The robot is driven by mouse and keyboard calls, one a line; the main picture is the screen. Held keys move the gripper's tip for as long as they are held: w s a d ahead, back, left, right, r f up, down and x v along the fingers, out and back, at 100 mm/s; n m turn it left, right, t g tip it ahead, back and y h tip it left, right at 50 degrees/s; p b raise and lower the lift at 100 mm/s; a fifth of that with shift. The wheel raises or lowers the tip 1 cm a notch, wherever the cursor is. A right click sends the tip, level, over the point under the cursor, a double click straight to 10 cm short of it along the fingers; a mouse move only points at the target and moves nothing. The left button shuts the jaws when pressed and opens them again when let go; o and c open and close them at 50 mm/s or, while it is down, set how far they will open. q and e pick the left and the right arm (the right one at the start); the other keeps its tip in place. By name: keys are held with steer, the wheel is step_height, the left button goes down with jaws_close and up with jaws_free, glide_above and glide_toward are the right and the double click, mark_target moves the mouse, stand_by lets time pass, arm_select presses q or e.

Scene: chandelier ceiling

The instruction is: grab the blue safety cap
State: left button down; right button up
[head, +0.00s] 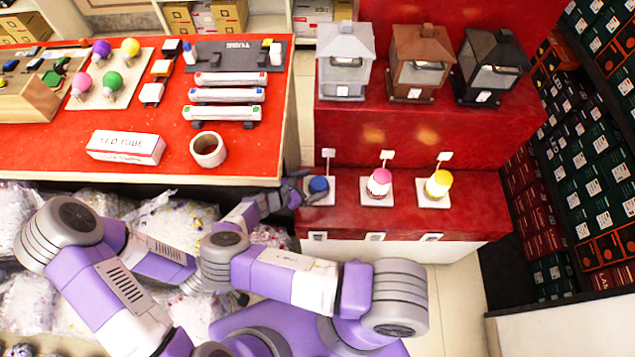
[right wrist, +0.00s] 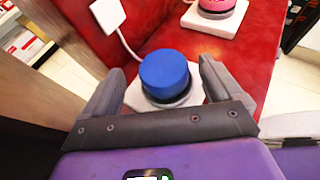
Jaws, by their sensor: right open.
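The blue safety cap (head: 318,184) is a round blue cap with a dark lower ring, upright on a white square base on the lower red shelf. It also shows in the right wrist view (right wrist: 166,72). My right gripper (head: 302,187) is at the left side of the cap. In the right wrist view my right gripper (right wrist: 160,68) is open, with one finger on each side of the cap and visible room on both sides. My left gripper is not visible.
A pink cap (head: 380,182) and a yellow cap (head: 438,184) stand to the right on the same shelf. Lanterns stand on the upper step.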

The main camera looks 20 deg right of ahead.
mark_target(318, 184)
steer(key=x, duration=0.2)
steer(key=b+x, duration=0.1)
steer(key=x, duration=0.1)
steer(key=shift+s+f, duration=0.25)
steer(key=shift+w+d+f, duration=0.1)
steer(key=shift+w+d, duration=0.05)
steer(key=shift+d, duration=0.35)
steer(key=c, duration=1)
steer(key=shift+c, duration=0.2)
